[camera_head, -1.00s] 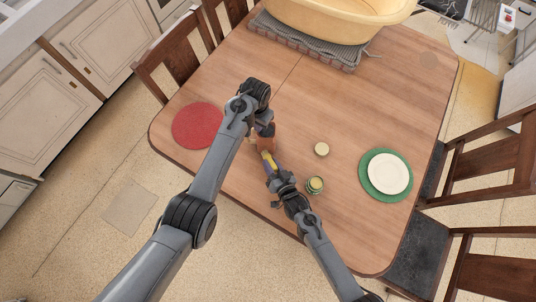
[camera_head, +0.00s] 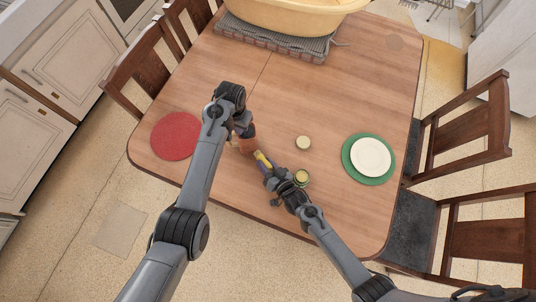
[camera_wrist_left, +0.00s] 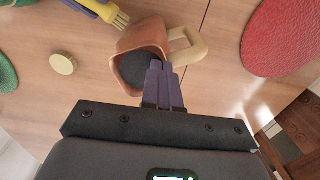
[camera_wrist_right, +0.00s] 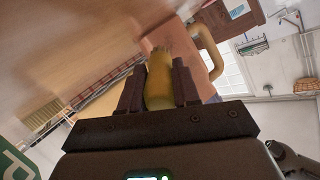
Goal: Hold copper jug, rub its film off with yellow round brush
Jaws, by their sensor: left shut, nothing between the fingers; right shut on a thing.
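The copper jug (camera_head: 247,146) is near the table's middle; its orange-brown body (camera_wrist_left: 128,42), dark opening and pale handle (camera_wrist_left: 190,46) show in the left wrist view. My left gripper (camera_head: 243,129) is shut with its fingertips (camera_wrist_left: 158,68) at the jug's rim, with nothing seen between them. My right gripper (camera_head: 268,170) is shut on the yellow round brush (camera_head: 262,158). The brush (camera_wrist_right: 158,82) points its bristles at the jug's side in the right wrist view, close to it; whether they touch I cannot tell. No film can be made out on the jug.
A small jar (camera_head: 302,178) stands beside my right gripper, and a round lid (camera_head: 303,143) lies behind it. A red mat (camera_head: 176,136) is left; a white plate (camera_head: 370,156) on a green mat is right.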

